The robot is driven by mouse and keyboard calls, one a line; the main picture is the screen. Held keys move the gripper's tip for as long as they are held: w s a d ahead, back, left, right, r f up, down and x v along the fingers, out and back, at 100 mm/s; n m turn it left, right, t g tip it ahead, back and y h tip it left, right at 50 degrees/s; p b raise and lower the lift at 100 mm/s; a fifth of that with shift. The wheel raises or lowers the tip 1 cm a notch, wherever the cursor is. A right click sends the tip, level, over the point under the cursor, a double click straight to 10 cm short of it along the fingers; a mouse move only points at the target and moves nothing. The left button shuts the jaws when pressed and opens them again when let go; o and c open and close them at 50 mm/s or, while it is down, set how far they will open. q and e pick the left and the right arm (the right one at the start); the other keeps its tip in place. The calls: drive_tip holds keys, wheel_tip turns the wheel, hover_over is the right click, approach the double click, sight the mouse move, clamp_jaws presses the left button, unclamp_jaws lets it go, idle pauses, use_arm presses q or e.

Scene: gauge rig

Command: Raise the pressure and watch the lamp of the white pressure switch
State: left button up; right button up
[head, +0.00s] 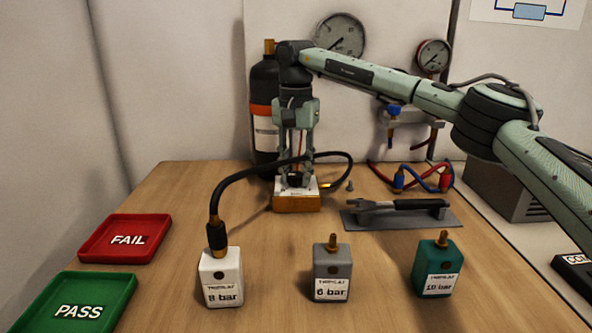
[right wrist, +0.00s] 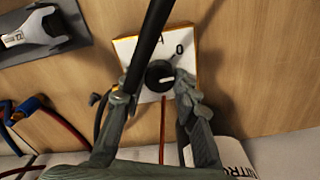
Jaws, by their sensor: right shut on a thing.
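The white pressure switch (head: 222,284), labelled 8 bar, stands upright at the front. A black hose (head: 228,188) ends in a fitting on its top. The small round spot on its front looks dark; I see no glow. The hose runs back to a box (head: 297,203) with a white top and orange-brown side. My left gripper is out of view.
A grey switch (head: 331,284) and a green switch (head: 437,278) stand to the right. Red FAIL (head: 98,247) and green PASS (head: 50,309) trays lie left.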

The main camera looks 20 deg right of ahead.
sight(296, 174)
drive_tip(key=m, duration=0.5)
drive_tip(key=shift+m, duration=0.3)
drive_tip(key=m, duration=0.5)
drive_tip(key=shift+m, duration=0.3)
drive_tip(key=m, duration=0.5)
drive_tip(key=shift+w, duration=0.1)
drive_tip(key=shift+r+m, duration=0.1)
drive_tip(key=shift+m, duration=2.3)
drive_tip(key=o, duration=1.2)
drive_tip(key=shift+c, duration=0.2)
wheel_tip(296, 174, up, 12)
